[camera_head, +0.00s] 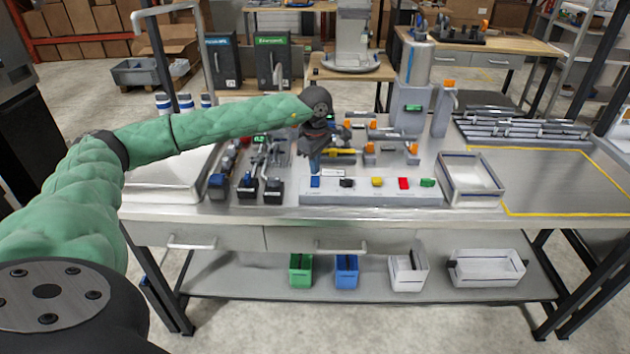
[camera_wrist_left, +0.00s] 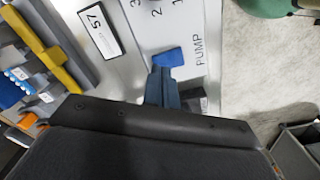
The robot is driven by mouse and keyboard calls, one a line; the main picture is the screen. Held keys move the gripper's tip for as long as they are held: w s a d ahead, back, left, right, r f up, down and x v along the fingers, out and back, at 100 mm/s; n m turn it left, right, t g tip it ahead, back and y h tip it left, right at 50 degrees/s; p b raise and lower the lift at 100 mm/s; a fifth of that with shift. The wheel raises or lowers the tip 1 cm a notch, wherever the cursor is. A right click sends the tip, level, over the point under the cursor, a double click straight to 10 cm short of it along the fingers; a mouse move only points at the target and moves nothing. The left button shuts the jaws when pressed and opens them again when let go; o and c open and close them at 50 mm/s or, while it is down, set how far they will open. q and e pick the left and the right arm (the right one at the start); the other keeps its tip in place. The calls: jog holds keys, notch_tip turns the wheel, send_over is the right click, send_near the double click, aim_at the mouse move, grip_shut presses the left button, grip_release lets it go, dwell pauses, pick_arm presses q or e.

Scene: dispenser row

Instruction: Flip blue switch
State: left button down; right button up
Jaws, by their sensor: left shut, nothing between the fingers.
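The blue switch (camera_head: 315,182) is at the left end of a row of coloured switches on a light grey panel (camera_head: 385,198) near the table's front edge. My left gripper (camera_head: 314,166) points down just above the blue switch, with its fingers together and nothing between them. In the left wrist view, the fingertips (camera_wrist_left: 160,74) appear right beside the blue switch (camera_wrist_left: 168,58), by the panel's PUMP label. I cannot tell whether they touch it. The gripper body hides the lower part of that view. My right gripper is not in view.
Black (camera_head: 347,183), yellow (camera_head: 377,181), red (camera_head: 403,184) and green (camera_head: 427,183) switches continue the row to the right. A white tray (camera_head: 447,180) is to the right. Cluttered parts and a yellow bar lie behind the panel.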

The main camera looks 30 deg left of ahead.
aim_at(315, 177)
pick_arm(q)
jog(key=shift+f+b, duration=0.75)
jog(key=shift+f, duration=0.25)
dwell(0.9)
jog(key=shift+s+r, duration=0.1)
jog(key=shift+r+p, duration=0.8)
jog(key=shift+r, duration=2.65)
